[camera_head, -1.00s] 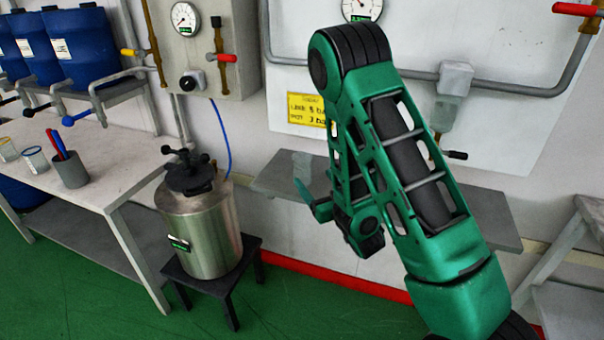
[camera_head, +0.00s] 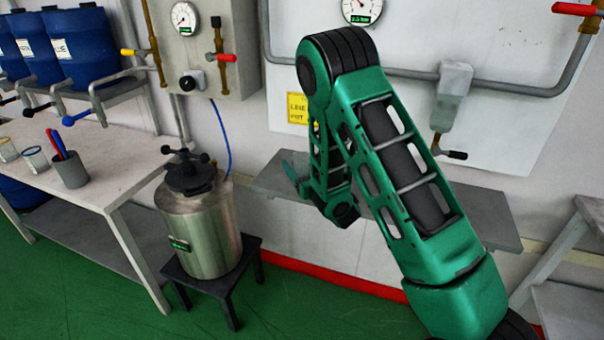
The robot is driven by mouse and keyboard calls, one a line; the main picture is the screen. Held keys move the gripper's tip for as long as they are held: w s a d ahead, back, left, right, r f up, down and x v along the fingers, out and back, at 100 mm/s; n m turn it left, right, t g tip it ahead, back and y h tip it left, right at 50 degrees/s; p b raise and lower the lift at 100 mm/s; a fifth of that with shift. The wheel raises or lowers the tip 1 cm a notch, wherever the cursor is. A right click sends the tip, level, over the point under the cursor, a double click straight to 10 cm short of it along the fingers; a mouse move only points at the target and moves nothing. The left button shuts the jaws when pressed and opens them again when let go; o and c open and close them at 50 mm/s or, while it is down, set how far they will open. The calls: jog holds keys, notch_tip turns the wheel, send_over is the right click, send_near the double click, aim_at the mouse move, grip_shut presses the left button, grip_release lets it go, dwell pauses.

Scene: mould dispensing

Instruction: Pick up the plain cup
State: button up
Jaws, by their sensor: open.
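A pale, see-through cup-like thing (camera_head: 299,158) stands on the grey wall shelf (camera_head: 268,182), partly hidden by my arm and gripper. It looks plain, but it is too small to be sure. My gripper (camera_head: 291,172) is at the lower end of my green arm, in front of this thing. It is open and small in view; I cannot tell whether it touches the thing. Two small cups, one with a yellowish mark (camera_head: 8,150) and one pale bluish (camera_head: 35,159), stand on the left table.
A grey pen holder (camera_head: 70,172) stands on the left table (camera_head: 110,165). A steel pressure pot (camera_head: 205,235) sits on a dark stool (camera_head: 232,300). Blue drums (camera_head: 75,45) stand at the upper left. Pipes and a valve (camera_head: 455,95) run along the wall above the shelf.

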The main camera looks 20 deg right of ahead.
jog(key=shift+w, duration=0.2)
jog(key=c, duration=1.1)
jog(key=shift+r, duration=0.15)
